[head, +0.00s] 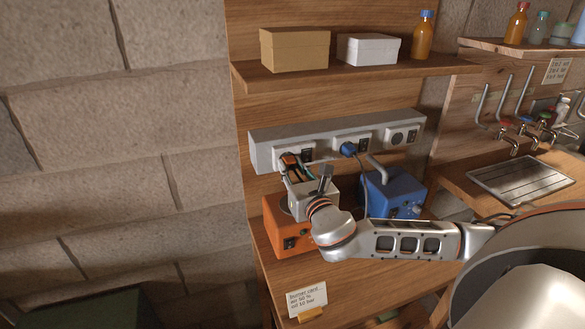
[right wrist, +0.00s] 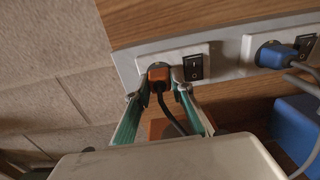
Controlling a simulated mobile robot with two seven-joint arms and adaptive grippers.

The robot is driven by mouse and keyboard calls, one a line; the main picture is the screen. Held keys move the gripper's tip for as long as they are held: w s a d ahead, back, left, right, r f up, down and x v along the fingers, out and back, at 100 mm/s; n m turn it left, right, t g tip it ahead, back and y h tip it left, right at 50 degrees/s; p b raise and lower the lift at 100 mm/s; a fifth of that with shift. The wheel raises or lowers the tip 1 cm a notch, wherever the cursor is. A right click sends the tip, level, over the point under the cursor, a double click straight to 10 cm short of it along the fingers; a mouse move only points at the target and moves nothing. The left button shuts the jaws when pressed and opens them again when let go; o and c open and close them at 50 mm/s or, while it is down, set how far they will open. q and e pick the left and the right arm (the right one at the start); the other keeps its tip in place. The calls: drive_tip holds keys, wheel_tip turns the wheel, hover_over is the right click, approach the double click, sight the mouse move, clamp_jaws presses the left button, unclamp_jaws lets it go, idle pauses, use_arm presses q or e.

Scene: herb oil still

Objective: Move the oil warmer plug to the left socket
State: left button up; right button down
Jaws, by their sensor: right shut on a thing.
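An orange plug (right wrist: 158,74) with a dark cable is at the left socket (right wrist: 201,51) of the grey socket strip, against its face. I cannot tell how deep it sits. My right gripper (right wrist: 157,86) has its two fingers on either side of the plug and is shut on it. In the head view the right gripper (head: 291,168) reaches the strip's left end, and its fingers largely hide the orange plug. The orange box (head: 281,237) stands below, partly behind my right arm. My left gripper is not in view.
A blue plug (head: 347,149) sits in the middle socket, its cable leading down near the blue box (head: 393,191). The right socket (head: 397,139) is empty. A shelf (head: 345,75) with boxes and a bottle is above. A card (head: 307,298) stands at the bench front.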

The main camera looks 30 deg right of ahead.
drive_tip(key=shift+w, duration=0.15)
drive_tip(key=c, duration=1.7)
unclamp_jaws()
drive_tip(key=v, duration=1.2)
drive_tip(key=shift+r, duration=0.1)
